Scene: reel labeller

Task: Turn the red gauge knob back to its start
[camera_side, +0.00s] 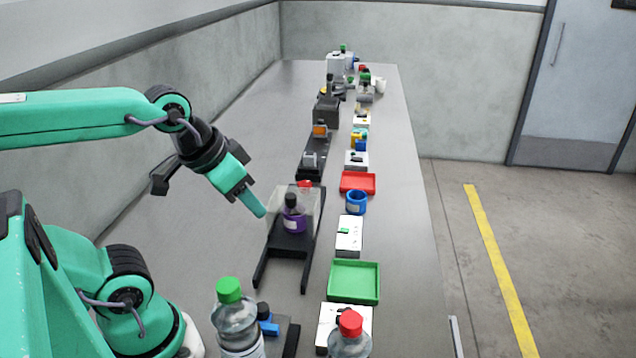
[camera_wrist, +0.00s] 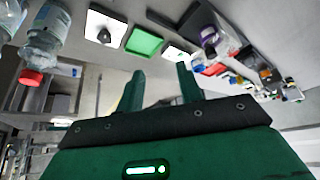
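A small red part (camera_side: 305,184), which may be the red gauge knob, shows at the back of a black stand (camera_side: 270,243) with a clear guard. Its shape and turn are too small to read. A purple piece with a dark top (camera_side: 293,220) sits on the stand, in front of the red part; the purple piece also shows in the wrist view (camera_wrist: 208,34). My gripper (camera_side: 262,212) is just left of the stand, tilted down and apart from the red part. In the wrist view its two fingers (camera_wrist: 161,80) are spread with nothing between them.
A red tray (camera_side: 357,174), a blue cup (camera_side: 356,209), a white box (camera_side: 349,246) and a green tray (camera_side: 354,298) line the right side. Bottles with green (camera_side: 229,290) and red (camera_side: 350,323) caps stand in front. The table's left side is clear.

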